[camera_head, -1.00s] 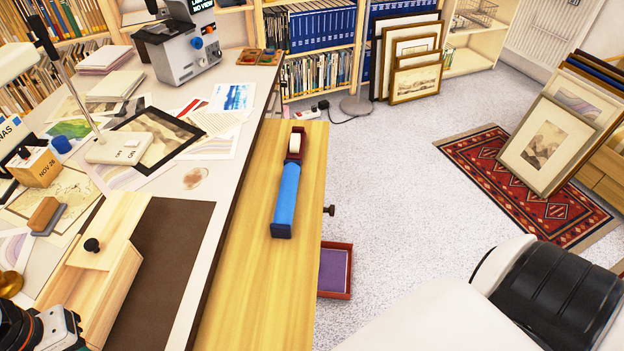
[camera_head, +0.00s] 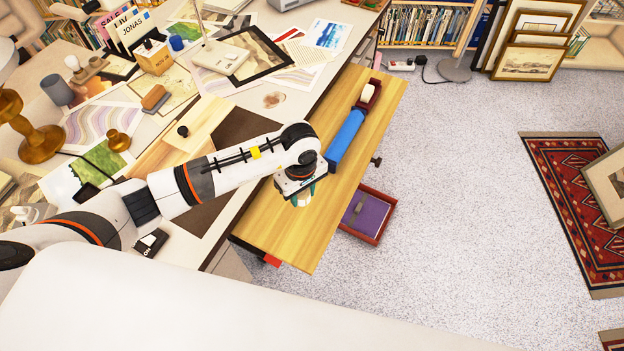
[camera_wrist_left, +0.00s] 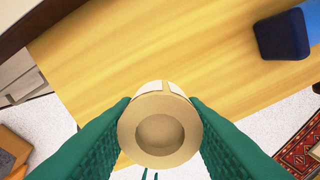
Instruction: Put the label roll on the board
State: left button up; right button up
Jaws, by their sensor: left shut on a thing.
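The label roll (camera_wrist_left: 160,128) is pale with a tan ring-shaped core, seen end-on in the wrist view. My left gripper (camera_wrist_left: 160,135) is shut on it, with a green finger on each side. In the head view my left gripper (camera_head: 303,196) hangs over the near part of the board, and only a small pale part of the roll (camera_head: 302,201) shows below it. The board (camera_head: 285,235) is a long yellow wooden leaf beside the desk. In the wrist view the roll overlaps the board's edge (camera_wrist_left: 110,80), with floor beyond. I cannot tell its height above the board.
A blue block (camera_head: 346,140) and a dark red tape dispenser (camera_head: 368,95) lie in line on the board's far half. A red-rimmed tray with purple inside (camera_head: 368,215) is beside and below the board. The desk at left is crowded. The board's near end is bare.

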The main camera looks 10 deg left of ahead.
aim_at(303, 211)
pick_arm(q)
jog(key=shift+d+f, duration=0.1)
jog(key=shift+f, duration=2.85)
jog(key=shift+f, duration=0.15)
jog(key=o, duration=1)
notch_tip(303, 211, up, 12)
jog(key=shift+r, duration=0.2)
